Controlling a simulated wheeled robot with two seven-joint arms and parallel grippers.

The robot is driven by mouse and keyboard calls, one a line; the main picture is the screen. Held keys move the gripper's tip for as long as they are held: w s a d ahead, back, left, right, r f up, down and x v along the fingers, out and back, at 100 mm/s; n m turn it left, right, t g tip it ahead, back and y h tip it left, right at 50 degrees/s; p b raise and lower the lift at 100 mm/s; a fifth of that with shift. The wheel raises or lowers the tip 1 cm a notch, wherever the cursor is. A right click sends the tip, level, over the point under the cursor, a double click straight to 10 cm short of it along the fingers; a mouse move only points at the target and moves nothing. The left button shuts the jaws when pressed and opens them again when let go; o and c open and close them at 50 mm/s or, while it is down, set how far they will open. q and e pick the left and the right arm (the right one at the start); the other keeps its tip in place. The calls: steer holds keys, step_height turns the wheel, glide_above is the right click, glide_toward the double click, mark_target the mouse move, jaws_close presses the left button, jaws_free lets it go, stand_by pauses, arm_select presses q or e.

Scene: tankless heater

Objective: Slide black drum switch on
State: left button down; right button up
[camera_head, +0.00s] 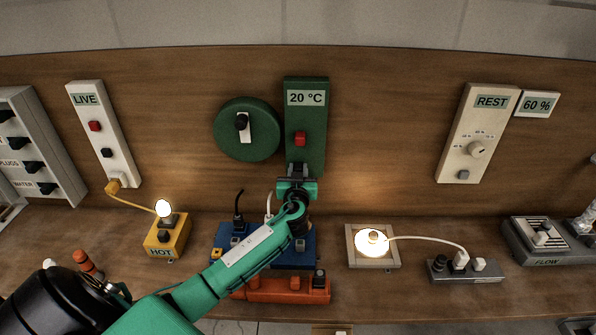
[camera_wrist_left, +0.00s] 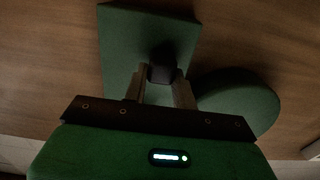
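The tall green panel (camera_head: 306,130) is on the wooden wall, with a "20 °C" display and a red switch (camera_head: 300,138). The round green drum (camera_head: 247,130), with a black knob on a white plate, is beside it on the left. My left gripper (camera_head: 297,170) is at the panel's lower end, below the red switch. In the left wrist view a black switch (camera_wrist_left: 160,74) shows on the panel between the two fingers, which appear closed against its sides. In the head view the gripper hides this switch. My right gripper is not in view.
A blue box (camera_head: 227,241) with plugs and an orange power strip (camera_head: 290,290) lie below my left arm. The LIVE panel (camera_head: 103,130) is at left, the REST panel (camera_head: 478,130) at right. A lit lamp (camera_head: 372,241) stands right of the gripper.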

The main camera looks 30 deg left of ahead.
mark_target(313, 163)
arm_select(q)
steer(key=shift+w+d+f+b, duration=0.1)
steer(key=shift+w+d+b, duration=0.4)
steer(key=shift+d+b, duration=0.35)
steer(key=shift+w+d+f+b, duration=0.1)
steer(key=shift+w+d+b, duration=0.4)
steer(key=shift+d+b, duration=0.3)
steer(key=shift+w+d+r, duration=0.1)
steer(key=shift+d, duration=0.15)
steer(key=shift+r, duration=0.1)
steer(key=c, duration=1.6)
jaws_free()
steer(key=o, duration=0.4)
steer(key=shift+o, duration=0.4)
steer(key=shift+w+d, duration=0.1)
